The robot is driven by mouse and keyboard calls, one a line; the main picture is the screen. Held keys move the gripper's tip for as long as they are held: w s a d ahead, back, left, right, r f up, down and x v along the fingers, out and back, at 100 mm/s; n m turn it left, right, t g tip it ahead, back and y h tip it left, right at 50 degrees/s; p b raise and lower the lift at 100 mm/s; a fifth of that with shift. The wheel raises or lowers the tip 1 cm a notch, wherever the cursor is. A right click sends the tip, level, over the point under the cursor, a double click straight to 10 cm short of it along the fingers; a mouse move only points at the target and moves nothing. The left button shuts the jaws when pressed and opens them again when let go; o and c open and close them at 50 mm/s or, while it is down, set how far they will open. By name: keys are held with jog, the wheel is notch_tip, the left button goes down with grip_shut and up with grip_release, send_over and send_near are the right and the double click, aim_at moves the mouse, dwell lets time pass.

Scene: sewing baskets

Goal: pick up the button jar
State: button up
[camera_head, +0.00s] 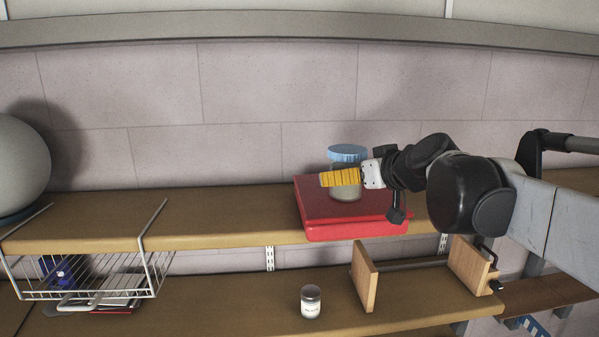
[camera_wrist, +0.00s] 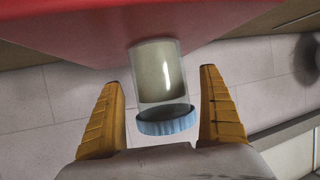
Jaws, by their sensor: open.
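A clear jar with a blue lid (camera_head: 347,153) and pale contents stands upright on a red case (camera_head: 318,207) on the upper shelf. I take it to be the button jar, though its contents are too blurred to make out. My gripper (camera_head: 325,180), with yellow fingers, reaches in from the right and overlaps the jar's body in the head view. In the wrist view my gripper (camera_wrist: 164,80) is open, with one finger on each side of the jar (camera_wrist: 158,72). Gaps show between the jar and both fingers.
A small jar with a dark lid and white label (camera_head: 311,302) stands on the lower shelf, near a wooden holder (camera_head: 363,276). A wire basket (camera_head: 95,285) hangs at left below the upper shelf (camera_head: 220,220). A grey round object (camera_head: 20,165) stands at far left. The wall is close behind.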

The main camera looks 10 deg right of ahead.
jog(key=shift+x, duration=1.2)
jog(key=shift+s, duration=0.1)
jog(key=shift+s+r, duration=0.1)
jog(key=shift+s, duration=0.05)
jog(key=shift+c, duration=1.3)
jog(key=shift+d, duration=0.1)
jog(key=c, duration=1.3)
jog(key=shift+o, duration=0.2)
